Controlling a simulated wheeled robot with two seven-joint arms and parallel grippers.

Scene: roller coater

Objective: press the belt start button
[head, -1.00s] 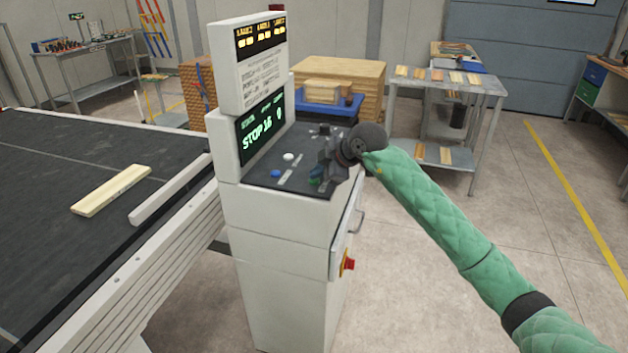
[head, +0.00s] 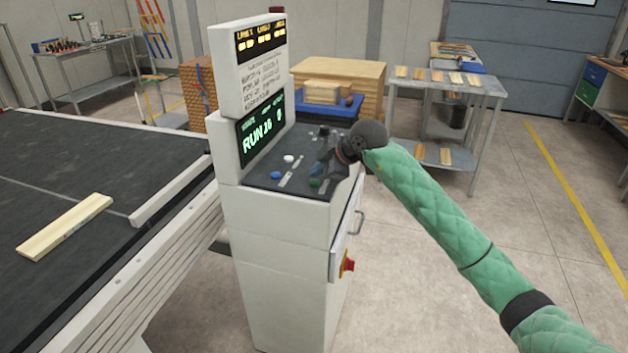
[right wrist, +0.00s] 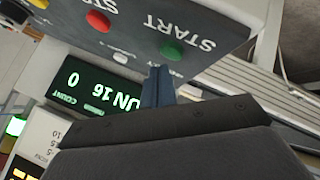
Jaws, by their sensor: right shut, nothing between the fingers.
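The green start button (right wrist: 172,52), beside the word START, is on the dark sloping panel (head: 262,176) of the white control cabinet (head: 280,235). It shows small and dark in the head view (head: 315,183). My right gripper (head: 321,172) is shut and empty over the panel. In the right wrist view its fingertips (right wrist: 158,70) are right by the green button; I cannot tell if they touch. The screen (head: 262,128) reads RUN 16 in green. My left gripper is not in view.
A red button (right wrist: 98,20) sits near the green one. The dark belt (head: 120,160) at left carries a pale board (head: 65,227). A red knob (head: 347,265) juts from the cabinet's side. Behind stand a blue tray (head: 335,107) and a grey table (head: 455,84).

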